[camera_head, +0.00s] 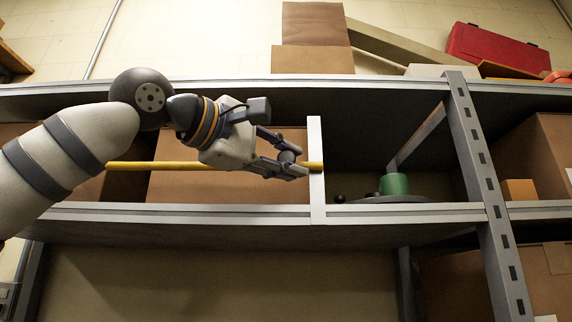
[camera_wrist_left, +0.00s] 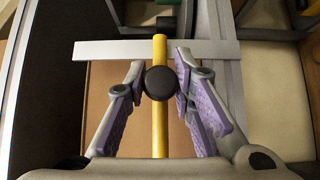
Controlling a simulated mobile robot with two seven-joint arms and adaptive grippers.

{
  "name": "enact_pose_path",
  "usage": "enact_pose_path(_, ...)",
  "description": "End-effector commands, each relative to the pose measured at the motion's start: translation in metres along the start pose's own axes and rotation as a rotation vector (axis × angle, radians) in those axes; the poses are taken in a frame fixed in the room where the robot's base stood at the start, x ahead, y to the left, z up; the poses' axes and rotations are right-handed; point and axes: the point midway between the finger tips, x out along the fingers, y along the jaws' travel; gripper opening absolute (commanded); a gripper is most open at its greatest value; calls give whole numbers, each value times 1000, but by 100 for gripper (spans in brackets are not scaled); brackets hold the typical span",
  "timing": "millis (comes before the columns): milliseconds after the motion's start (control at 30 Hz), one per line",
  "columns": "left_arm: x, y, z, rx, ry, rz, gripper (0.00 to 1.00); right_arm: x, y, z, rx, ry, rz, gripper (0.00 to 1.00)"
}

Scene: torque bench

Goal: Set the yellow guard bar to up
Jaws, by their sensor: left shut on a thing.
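The yellow guard bar (camera_head: 145,165) lies level across the shelf opening in the head view. Its right end reaches a white upright post (camera_head: 316,190). My left gripper (camera_head: 297,163) comes in from the left at the bar's right end. In the left wrist view the yellow bar (camera_wrist_left: 160,137) runs away from me between the fingers. A round black knob (camera_wrist_left: 160,83) on the bar sits between the purple finger pads of the left gripper (camera_wrist_left: 162,85), which is shut on it. The gripper and wrist hide part of the bar in the head view. My right gripper is not in view.
A green cylinder (camera_head: 394,184) stands on a dark disc on the shelf, right of the post. Cardboard boxes (camera_head: 230,187) sit behind the bar. The grey shelf edge (camera_head: 180,80) runs above my arm, and a slotted upright (camera_head: 478,160) stands at right.

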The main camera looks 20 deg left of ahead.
Motion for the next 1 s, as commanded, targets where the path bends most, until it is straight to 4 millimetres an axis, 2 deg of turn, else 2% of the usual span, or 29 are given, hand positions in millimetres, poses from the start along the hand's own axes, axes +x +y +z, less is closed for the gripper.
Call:
enact_pose_path(100, -1, 29, 0, -4, 4, 8, 0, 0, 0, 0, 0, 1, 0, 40)
enact_pose_path(300, -1, 62, 0, 0, 4, 9, 0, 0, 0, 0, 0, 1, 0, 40)
enact_pose_path(500, -2, 74, 0, 0, 1, 6, 0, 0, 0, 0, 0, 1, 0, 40)
enact_pose_path(833, -2, 75, 0, -1, -1, 7, 0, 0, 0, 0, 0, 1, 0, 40)
enact_pose_path(867, -2, 75, 0, -1, -1, 7, 27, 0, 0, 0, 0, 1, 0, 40)
enact_pose_path(900, -2, 75, 0, -1, -1, 6, 36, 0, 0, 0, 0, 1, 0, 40)
enact_pose_path(933, -2, 75, 0, -1, -1, 6, 43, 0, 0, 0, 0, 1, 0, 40)
enact_pose_path(1000, -2, 74, 0, -1, -1, 6, 44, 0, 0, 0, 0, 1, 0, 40)
